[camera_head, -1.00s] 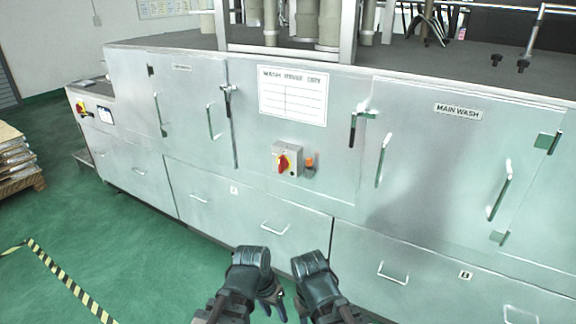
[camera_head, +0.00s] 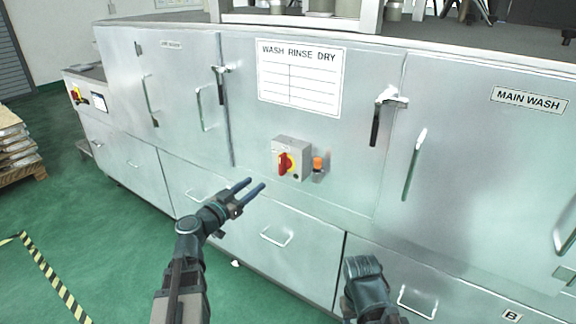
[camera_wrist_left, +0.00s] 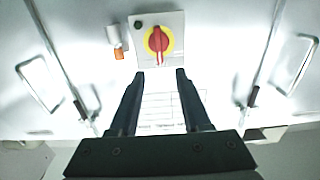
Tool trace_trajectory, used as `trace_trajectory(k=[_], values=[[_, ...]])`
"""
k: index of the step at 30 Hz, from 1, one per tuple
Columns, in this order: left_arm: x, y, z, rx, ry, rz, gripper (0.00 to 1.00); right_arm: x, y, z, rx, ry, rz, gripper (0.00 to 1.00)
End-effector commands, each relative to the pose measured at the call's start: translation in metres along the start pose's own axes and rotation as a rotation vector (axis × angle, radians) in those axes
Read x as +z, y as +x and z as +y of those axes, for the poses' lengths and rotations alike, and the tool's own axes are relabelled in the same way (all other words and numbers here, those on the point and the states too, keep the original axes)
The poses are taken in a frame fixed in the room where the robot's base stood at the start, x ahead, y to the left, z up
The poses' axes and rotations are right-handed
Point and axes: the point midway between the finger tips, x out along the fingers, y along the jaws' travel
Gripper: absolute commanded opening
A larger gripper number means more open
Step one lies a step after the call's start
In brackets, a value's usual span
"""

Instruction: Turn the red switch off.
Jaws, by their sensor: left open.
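The red switch (camera_head: 284,163) is a red rotary handle on a yellow disc, on a grey box (camera_head: 303,156) fixed to the front of the metal washing machine. It also shows in the left wrist view (camera_wrist_left: 158,40), where its handle lies along the picture's vertical. My left gripper (camera_head: 252,188) is open and empty, below and left of the switch in the head view. In the left wrist view its two fingertips (camera_wrist_left: 160,72) are apart, with the switch beyond them and no contact visible. My right arm (camera_head: 365,285) shows at the bottom, but its fingers are hidden.
An orange indicator (camera_head: 318,164) sits just right of the switch box. Door latches (camera_head: 385,110) and drawer handles (camera_head: 276,236) stick out from the front panel. A second red and yellow switch (camera_head: 76,95) is at the far left.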

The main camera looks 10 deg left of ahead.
Motion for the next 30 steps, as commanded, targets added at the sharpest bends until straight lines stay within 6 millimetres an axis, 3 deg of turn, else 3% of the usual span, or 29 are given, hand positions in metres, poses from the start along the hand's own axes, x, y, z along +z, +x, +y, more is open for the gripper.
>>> trace_trajectory(k=[7,21,30], values=[[0.000,0.019,0.000,0.004,-0.001,-0.001,0.47,0.000,-0.001,0.000,0.000,0.000,0.000,0.50],[0.000,0.111,0.000,0.005,-0.002,-0.002,0.47,0.000,-0.001,0.000,0.000,0.000,0.000,0.50],[0.000,0.137,0.001,0.004,-0.002,-0.002,0.47,0.000,-0.001,0.000,0.000,0.000,0.000,0.50]])
